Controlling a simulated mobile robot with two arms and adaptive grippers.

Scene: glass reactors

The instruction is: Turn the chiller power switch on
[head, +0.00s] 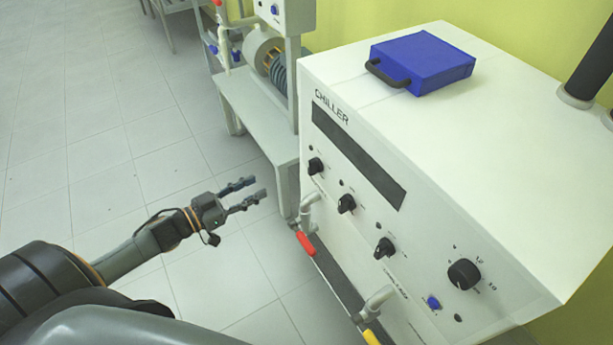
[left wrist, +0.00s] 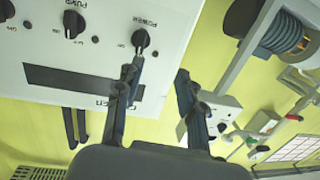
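The chiller (head: 475,150) is a white box with a dark display strip and several black knobs on its front. The power switch (head: 315,165) is the black knob nearest the "CHILLER" lettering. In the left wrist view, which is upside down, the power switch (left wrist: 141,38) carries the label "POWER". My left gripper (head: 257,189) is open and empty, in front of the panel and apart from the knob. In the left wrist view, one finger of the left gripper (left wrist: 159,70) lies just below the knob in the picture. My right gripper is not in view.
A blue case (head: 422,62) with a black handle lies on the chiller's top. A red-handled valve (head: 306,243) and a yellow-handled valve (head: 371,338) stick out from the front. A metal stand (head: 255,110) with equipment is behind. The tiled floor (head: 90,110) at left is clear.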

